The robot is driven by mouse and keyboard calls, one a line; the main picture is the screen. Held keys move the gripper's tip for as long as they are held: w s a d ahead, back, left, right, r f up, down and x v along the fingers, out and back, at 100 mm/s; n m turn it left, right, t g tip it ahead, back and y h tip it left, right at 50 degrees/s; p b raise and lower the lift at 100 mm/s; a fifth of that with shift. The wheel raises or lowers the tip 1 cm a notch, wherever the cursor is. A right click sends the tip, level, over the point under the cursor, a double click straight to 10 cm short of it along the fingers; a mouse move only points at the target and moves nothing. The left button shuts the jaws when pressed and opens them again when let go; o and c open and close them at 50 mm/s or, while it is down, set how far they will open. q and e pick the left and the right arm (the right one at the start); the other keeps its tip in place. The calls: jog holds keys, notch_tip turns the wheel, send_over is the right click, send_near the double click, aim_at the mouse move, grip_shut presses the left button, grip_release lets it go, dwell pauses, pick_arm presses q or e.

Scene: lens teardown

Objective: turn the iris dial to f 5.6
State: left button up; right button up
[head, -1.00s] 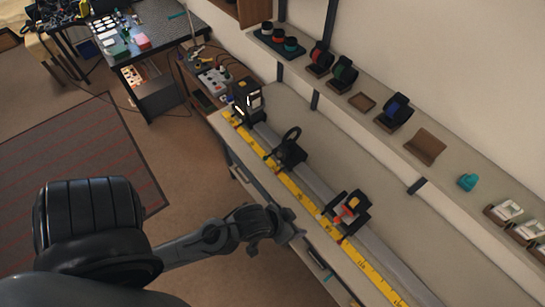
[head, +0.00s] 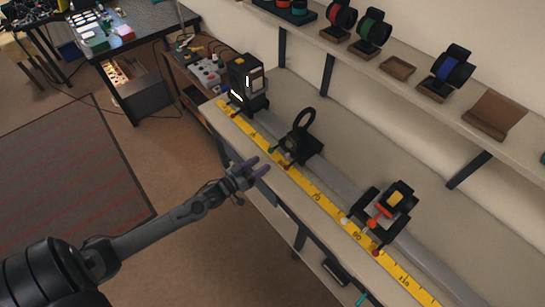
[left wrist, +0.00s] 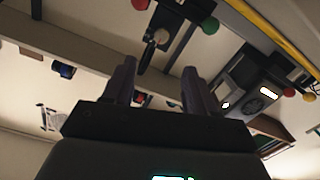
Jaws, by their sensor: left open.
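A black mount with an upright ring (head: 304,123) stands on the optical rail in the head view. A second black mount with orange and yellow parts (head: 393,200) stands further along to the right. I cannot tell which part is the iris dial, and no f-number is readable. My left gripper (head: 259,167) is open and empty, beside the bench's front edge, left of and apart from the ring mount. In the left wrist view its two fingers (left wrist: 159,78) are spread; a black mount (left wrist: 168,32) with red and green knobs shows beyond them. My right gripper is out of view.
A yellow scale (head: 319,197) runs along the rail, with a black lamp housing (head: 246,82) at its far end. A wall shelf (head: 410,84) above holds several coloured holders. Open floor lies left of the bench.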

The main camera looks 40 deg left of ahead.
aim_at(287, 145)
pick_arm(q)
jog(key=w+b, duration=0.1)
jog(key=w, duration=0.3)
jog(key=w+b, duration=0.1)
jog(key=w, duration=0.3)
jog(key=w+d+b, duration=0.1)
jog(key=w, duration=0.3)
jog(key=shift+w+f, duration=0.25)
jog(key=shift+w, duration=0.1)
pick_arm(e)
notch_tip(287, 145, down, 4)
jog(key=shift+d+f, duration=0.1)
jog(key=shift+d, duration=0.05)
pick_arm(q)
jog(key=c, duration=1.1)
jog(key=shift+o, duration=0.2)
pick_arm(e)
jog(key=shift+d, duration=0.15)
